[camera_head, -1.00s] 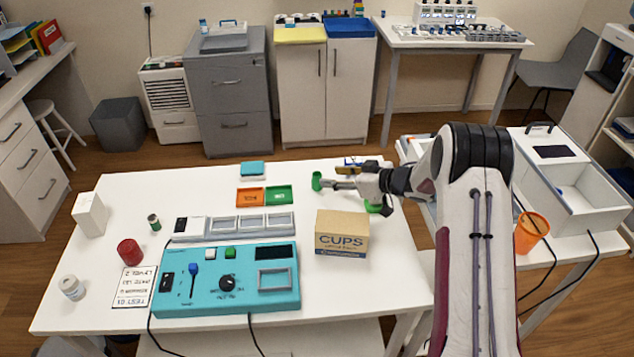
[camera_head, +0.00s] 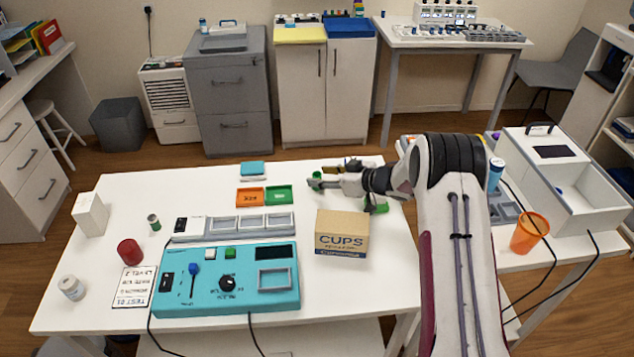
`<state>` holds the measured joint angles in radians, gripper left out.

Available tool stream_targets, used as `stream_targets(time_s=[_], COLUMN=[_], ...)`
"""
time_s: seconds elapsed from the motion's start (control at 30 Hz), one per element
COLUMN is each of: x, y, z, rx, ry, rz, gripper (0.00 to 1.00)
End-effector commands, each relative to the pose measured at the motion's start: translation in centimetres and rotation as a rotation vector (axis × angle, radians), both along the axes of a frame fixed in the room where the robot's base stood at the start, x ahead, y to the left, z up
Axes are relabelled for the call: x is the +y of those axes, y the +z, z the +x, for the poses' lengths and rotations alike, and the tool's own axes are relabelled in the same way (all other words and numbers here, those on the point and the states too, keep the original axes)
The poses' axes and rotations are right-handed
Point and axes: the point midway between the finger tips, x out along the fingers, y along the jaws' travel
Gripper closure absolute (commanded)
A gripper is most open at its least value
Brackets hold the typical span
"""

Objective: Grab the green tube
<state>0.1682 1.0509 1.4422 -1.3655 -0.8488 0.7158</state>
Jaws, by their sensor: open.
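The green tube (camera_head: 316,175) stands near the back right of the white table, partly hidden by my gripper. My gripper (camera_head: 320,178) reaches in from the right, low over the table. Its open fingers are at the green tube, around or just beside it; I cannot tell which, or whether they touch. Another green item (camera_head: 379,206) shows under my wrist, mostly hidden by the arm.
A cardboard CUPS box (camera_head: 341,233) stands in front of my gripper. The table between the trays and tube is clear.

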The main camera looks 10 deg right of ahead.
Motion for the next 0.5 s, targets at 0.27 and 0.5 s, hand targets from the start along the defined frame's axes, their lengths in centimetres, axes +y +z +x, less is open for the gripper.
stream_targets(time_s=[0.27,0.5], x=[1.4,1.5], y=[-1.0,-1.1], z=[1.4,1.5], rx=[0.0,0.001], ry=[0.0,-0.001], rz=[0.0,0.0], gripper=[0.59,0.59])
